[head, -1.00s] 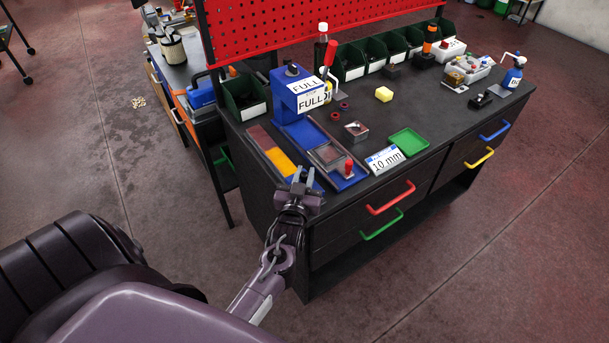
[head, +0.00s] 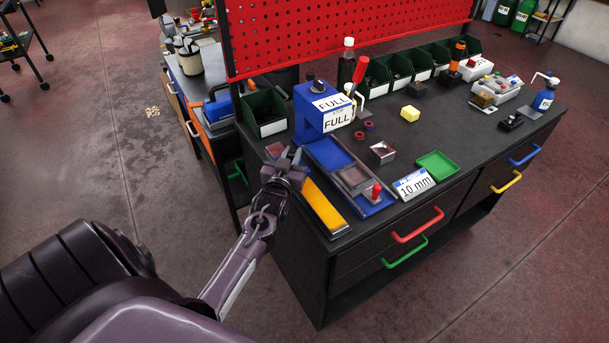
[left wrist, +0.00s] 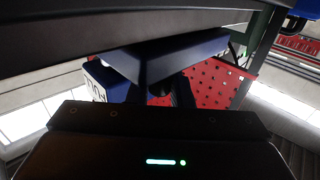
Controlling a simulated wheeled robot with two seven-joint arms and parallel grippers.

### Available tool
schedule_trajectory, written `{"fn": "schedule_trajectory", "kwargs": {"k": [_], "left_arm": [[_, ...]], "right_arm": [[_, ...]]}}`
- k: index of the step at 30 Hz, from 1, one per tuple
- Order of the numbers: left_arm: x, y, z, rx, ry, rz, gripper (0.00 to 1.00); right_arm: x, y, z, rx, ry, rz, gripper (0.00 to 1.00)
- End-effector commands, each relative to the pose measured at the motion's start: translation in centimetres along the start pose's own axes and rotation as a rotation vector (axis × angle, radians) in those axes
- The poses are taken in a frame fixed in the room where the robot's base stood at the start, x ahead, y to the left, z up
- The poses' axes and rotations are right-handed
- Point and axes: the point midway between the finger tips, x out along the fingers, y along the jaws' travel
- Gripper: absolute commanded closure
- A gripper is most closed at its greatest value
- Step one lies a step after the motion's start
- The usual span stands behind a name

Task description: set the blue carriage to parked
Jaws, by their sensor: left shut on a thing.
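My left gripper (head: 286,158) is over the far half of a strip at the table's left edge. The strip has a reddish-brown far end (head: 273,149) and an orange stretch (head: 322,207) on the near side. In the left wrist view, the two dark fingers (left wrist: 163,92) are shut on a dark blue block (left wrist: 180,54), which I take for the blue carriage. In the head view the gripper mostly hides the carriage, so its exact place on the strip is unclear. My right gripper is not in view.
A blue press (head: 318,112) labelled FULL stands right of the strip, with a blue base holding a small tray (head: 354,178) and red knob (head: 376,192). A green tray (head: 437,165) and a 10 mm sign (head: 413,184) lie further right. A red pegboard (head: 340,35) stands behind.

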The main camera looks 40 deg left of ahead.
Motion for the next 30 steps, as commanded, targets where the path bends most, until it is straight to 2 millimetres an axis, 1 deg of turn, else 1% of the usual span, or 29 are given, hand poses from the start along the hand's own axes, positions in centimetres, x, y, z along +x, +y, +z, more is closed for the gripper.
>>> {"fn": "schedule_trajectory", "kwargs": {"k": [1, 3, 6, 9, 15, 21, 26, 27, 30], "left_arm": [[1.0, -1.1, 0.5, 0.004, 0.000, -0.003, 1.00], [2.1, -2.2, 0.5, 0.005, -0.001, -0.002, 1.00], [3.5, -3.6, 0.4, 0.004, -0.002, -0.003, 1.00], [4.4, -4.5, 0.3, 0.004, -0.001, -0.002, 1.00], [5.3, -5.4, 0.2, 0.001, -0.003, -0.001, 1.00], [5.4, -5.5, 0.1, 0.002, -0.003, -0.003, 1.00], [5.4, -5.6, 0.0, 0.002, -0.002, -0.005, 1.00], [5.4, -5.6, 0.0, 0.002, -0.002, -0.005, 0.77], [5.4, -5.6, 0.0, 0.002, -0.001, -0.004, 0.64]], "right_arm": [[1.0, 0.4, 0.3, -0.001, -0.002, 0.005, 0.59], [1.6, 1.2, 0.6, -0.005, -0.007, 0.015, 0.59], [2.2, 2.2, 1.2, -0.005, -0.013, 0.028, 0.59], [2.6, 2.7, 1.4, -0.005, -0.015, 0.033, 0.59], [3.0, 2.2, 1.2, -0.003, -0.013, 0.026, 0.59], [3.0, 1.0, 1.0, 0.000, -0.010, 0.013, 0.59], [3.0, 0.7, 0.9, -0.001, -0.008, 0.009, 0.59], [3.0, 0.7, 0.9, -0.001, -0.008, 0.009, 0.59], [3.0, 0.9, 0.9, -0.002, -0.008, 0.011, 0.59]]}}
